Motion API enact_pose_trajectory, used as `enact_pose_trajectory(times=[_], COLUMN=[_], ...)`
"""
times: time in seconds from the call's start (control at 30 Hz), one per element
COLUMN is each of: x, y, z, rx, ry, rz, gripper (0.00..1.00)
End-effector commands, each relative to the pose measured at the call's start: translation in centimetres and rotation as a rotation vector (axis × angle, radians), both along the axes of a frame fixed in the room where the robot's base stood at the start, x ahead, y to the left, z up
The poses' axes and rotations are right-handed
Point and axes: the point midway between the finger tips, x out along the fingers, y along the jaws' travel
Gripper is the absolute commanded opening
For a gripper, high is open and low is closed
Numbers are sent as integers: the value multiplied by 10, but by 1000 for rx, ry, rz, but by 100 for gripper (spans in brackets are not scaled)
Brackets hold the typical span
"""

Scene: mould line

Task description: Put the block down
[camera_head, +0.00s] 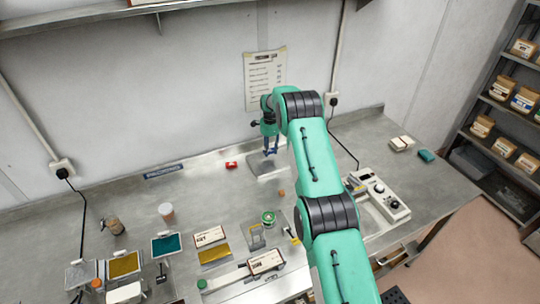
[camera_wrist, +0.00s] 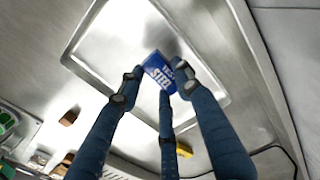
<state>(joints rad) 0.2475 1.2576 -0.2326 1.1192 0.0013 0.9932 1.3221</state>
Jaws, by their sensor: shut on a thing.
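A blue block (camera_wrist: 158,70) with white lettering is held between the fingertips of my gripper (camera_wrist: 158,86) in the wrist view. The fingers are shut on it. A shallow metal tray (camera_wrist: 85,42) with a raised rim lies beneath the block. I cannot tell whether the block touches the tray floor. In the head view my gripper (camera_head: 270,151) points down over the tray (camera_head: 254,165) near the back wall. The block is too small and covered to make out there.
A red item (camera_head: 231,165) lies left of the tray, and a small brown cube (camera_head: 281,193) lies in front. A green-lidded tin (camera_head: 268,217) stands nearer. A white scale-like device (camera_head: 380,195) is to the right. The bench left of the red item is fairly clear.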

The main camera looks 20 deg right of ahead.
Motion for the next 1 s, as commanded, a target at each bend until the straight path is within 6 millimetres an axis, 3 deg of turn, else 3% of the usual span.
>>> enact_pose_trajectory(times=[0.43, 0.97, 1.0], x=[0, 0, 0], y=[0, 0, 0], z=[-31, -39, -38], rx=[0, 0, 0], ry=[0, 0, 0], rz=[0, 0, 0], gripper=[12, 12, 42])
